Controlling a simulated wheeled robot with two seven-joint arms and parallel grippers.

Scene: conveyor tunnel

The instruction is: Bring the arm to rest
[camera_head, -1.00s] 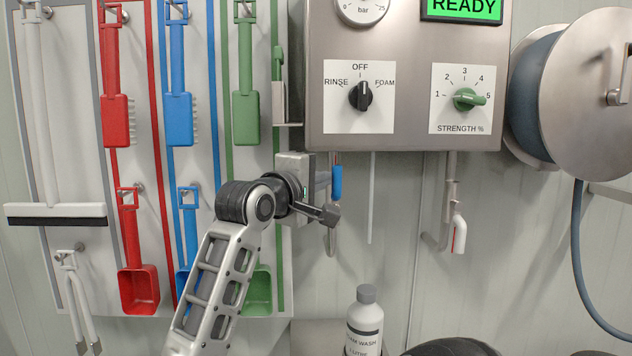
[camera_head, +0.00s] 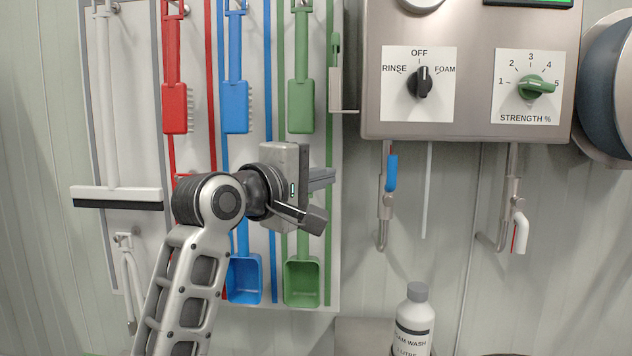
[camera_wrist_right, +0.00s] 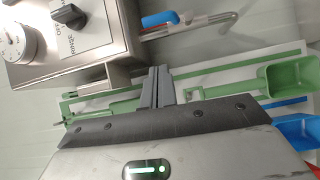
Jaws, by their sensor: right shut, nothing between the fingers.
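My right gripper (camera_head: 324,178) is in front of the tool board, over the lower part of the green tools. It is shut and empty, pointing right. In the right wrist view its two fingers (camera_wrist_right: 157,86) lie together with nothing between them. The green brush (camera_head: 302,100) hangs above it and the green scoop (camera_head: 302,284) below it. The gripper is left of the blue-handled valve (camera_head: 391,172) and apart from it. My left gripper is not in view.
A steel control box (camera_head: 475,110) with a black selector knob (camera_head: 424,82) and a green strength knob (camera_head: 537,86) is on the wall at right. A white bottle (camera_head: 414,325) stands below. A hose reel (camera_head: 604,85) is at far right.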

